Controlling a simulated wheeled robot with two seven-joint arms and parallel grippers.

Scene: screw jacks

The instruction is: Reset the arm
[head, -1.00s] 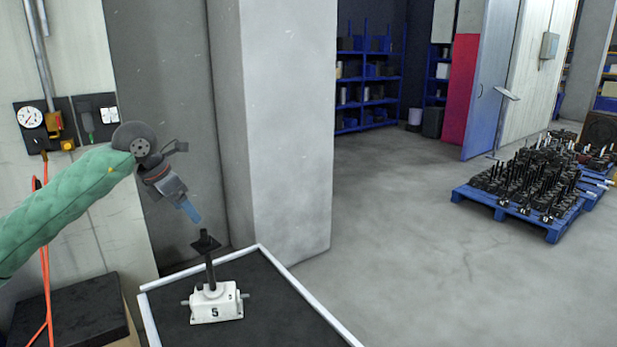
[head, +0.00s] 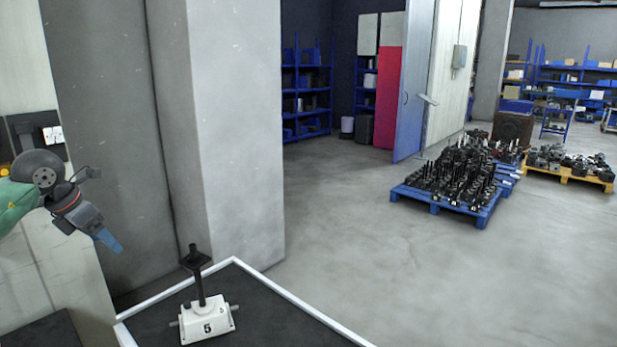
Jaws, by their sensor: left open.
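My left gripper (head: 108,240) is at the left of the head view, at the end of the green-sleeved left arm. Its blue fingertips point down and to the right. It is open and holds nothing that I can see. It is apart from the white screw jack (head: 207,322), left of its black post and top plate. The jack is marked 5 and stands upright on the dark top of the white-edged table (head: 268,318). My right gripper is not in view.
A grey pillar (head: 232,140) stands behind the table. A blue pallet (head: 440,203) of black jacks and a yellow pallet (head: 568,173) of parts stand on the floor at right. Blue shelves (head: 305,90) are at the back. The floor between is open.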

